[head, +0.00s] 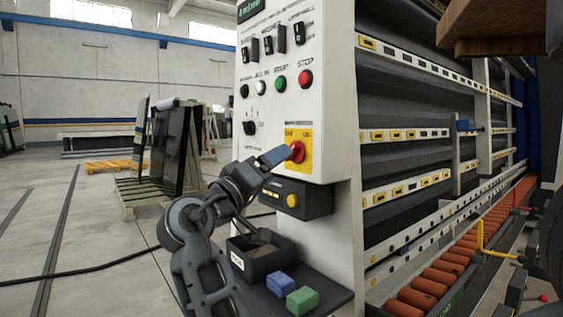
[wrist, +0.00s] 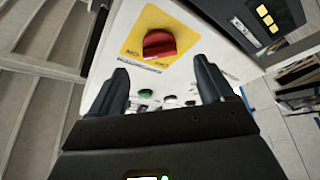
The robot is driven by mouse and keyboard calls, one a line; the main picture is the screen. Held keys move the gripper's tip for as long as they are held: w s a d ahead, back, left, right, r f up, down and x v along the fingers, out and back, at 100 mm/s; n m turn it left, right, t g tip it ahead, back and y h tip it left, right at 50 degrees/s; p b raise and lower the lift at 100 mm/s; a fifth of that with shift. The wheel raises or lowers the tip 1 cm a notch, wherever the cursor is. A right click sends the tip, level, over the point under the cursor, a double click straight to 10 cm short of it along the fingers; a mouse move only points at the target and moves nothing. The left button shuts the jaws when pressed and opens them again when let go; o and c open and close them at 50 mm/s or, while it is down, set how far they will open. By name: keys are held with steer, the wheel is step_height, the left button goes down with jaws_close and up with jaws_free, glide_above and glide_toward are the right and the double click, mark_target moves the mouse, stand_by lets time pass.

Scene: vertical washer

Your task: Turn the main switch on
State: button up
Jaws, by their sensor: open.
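The main switch is a red rotary knob (head: 298,152) on a yellow plate (head: 306,136), low on the white control panel. In the wrist view the knob (wrist: 160,43) lies beyond the fingertips, near the middle between them, on its yellow plate (wrist: 140,22). My gripper (head: 278,155) points at the knob from the left in the head view and overlaps its left edge there. In the wrist view my gripper (wrist: 164,72) is open, its two dark fingers spread and nothing between them. I cannot tell if a fingertip touches the knob.
Above are a red stop button (head: 305,78), a green button (head: 280,83) and black selector switches. Orange rollers (head: 430,280) run at right.

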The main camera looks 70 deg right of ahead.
steer(key=shift+v, duration=1.25)
